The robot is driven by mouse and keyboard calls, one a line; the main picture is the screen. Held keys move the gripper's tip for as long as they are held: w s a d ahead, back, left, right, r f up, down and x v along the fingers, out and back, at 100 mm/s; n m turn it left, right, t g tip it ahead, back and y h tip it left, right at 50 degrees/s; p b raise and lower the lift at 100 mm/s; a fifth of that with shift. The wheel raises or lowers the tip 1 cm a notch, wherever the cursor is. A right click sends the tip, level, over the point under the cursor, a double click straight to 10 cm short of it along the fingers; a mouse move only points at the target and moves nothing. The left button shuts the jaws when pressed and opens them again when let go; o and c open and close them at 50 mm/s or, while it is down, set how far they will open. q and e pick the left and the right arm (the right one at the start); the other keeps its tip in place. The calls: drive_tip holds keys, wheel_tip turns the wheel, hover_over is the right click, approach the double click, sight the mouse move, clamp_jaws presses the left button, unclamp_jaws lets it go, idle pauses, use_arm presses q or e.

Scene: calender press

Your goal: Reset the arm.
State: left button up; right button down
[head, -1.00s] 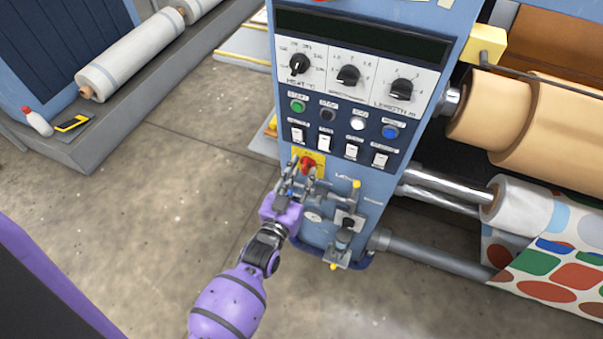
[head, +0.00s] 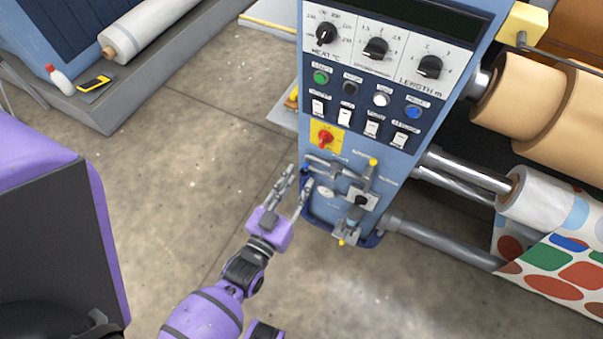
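My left gripper (head: 293,190) is open and empty, with its two fingers apart. It hangs in front of the lower left side of the blue control panel (head: 288,150). A red rotary switch (head: 325,139) on a yellow plate sits just above and right of the fingers, apart from them. A grey lever handle (head: 325,166) with valve fittings is right of the fingertips; whether they touch it I cannot tell. My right gripper is not clearly in view.
Dials, coloured buttons and rocker switches (head: 371,128) cover the panel above. Rollers (head: 525,105) and patterned fabric (head: 560,265) are at the right. The floor at left is clear.

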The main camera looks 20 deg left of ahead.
use_arm(q)
drive_tip(key=shift+f, duration=0.1)
idle(0.4)
